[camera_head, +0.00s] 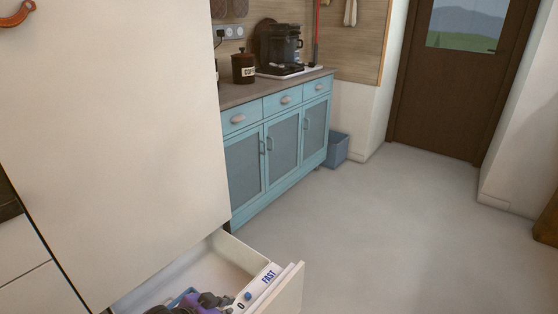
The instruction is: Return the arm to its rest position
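Neither of my grippers can be made out in the head view, and no arm is seen reaching in from the left or right. A drawer (288,292) stands pulled open at the bottom, below a tall cream cabinet front (120,150). Inside it are dark grey and purple items (205,301), cut off by the lower edge and too small to identify. A white item marked "FAST" (262,285) lies along the drawer's front side.
A brown door (450,95) is at the back. The pale floor (400,230) is clear. A leather pull (18,14) shows upper left.

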